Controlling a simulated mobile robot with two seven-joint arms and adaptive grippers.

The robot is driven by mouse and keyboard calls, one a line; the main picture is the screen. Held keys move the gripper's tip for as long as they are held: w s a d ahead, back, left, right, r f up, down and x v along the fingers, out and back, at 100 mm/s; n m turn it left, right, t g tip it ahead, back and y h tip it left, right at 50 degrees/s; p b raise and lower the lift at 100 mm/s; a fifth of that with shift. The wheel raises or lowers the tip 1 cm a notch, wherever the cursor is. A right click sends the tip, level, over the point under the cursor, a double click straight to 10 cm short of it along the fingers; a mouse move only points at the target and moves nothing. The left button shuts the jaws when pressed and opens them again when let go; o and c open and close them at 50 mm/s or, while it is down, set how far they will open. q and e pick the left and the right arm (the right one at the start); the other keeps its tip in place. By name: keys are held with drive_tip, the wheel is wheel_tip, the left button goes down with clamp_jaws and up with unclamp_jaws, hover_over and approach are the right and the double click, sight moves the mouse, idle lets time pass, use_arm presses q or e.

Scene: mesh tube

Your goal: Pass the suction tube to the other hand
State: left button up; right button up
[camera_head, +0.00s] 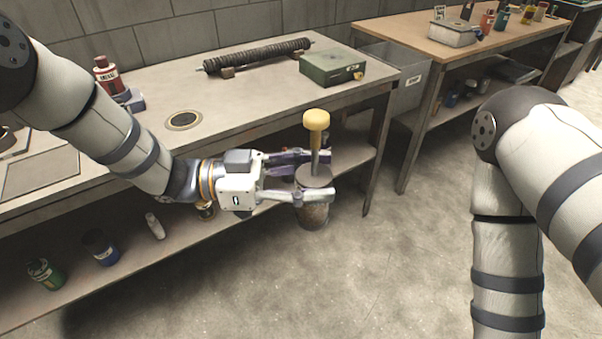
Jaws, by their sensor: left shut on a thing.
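The suction tube (314,178) appears to be the upright piece with a yellow knob on a thin stem, a grey disc cap and a brownish cylinder below. My left gripper (316,173) is shut on it from the left, with one finger on each side near the cap. It is held in the air in front of the workbench's front edge. The fingers hide part of its body. My right arm comes down on the right side, and its gripper is outside the picture.
The workbench (235,97) carries a dark ribbed tube (258,56) on supports, a green box (332,67) and a red bottle (108,78). Several cans stand on its lower shelf. A second table (420,33) is at the back right. The floor between the arms is clear.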

use_arm(q)
drive_tip(key=a+r, duration=1.2)
drive_tip(key=d+f+m+g+y, duration=0.2)
drive_tip(key=d+f+m+g, duration=0.35)
drive_tip(key=f, duration=0.75)
drive_tip(key=s+a+r+n+t+h, duration=0.1)
drive_tip(key=s+a+r+n+t, duration=0.5)
drive_tip(key=r+n+t, duration=0.4)
drive_tip(key=w+d+f+n+t+y, duration=0.1)
drive_tip(key=w+d+n+t+y, duration=0.1)
drive_tip(key=w+d+t, duration=0.5)
drive_tip(key=shift+w+d+f+n+y, duration=0.15)
drive_tip(key=shift+w+d+n+y, duration=0.25)
drive_tip(key=shift+d+n, duration=0.4)
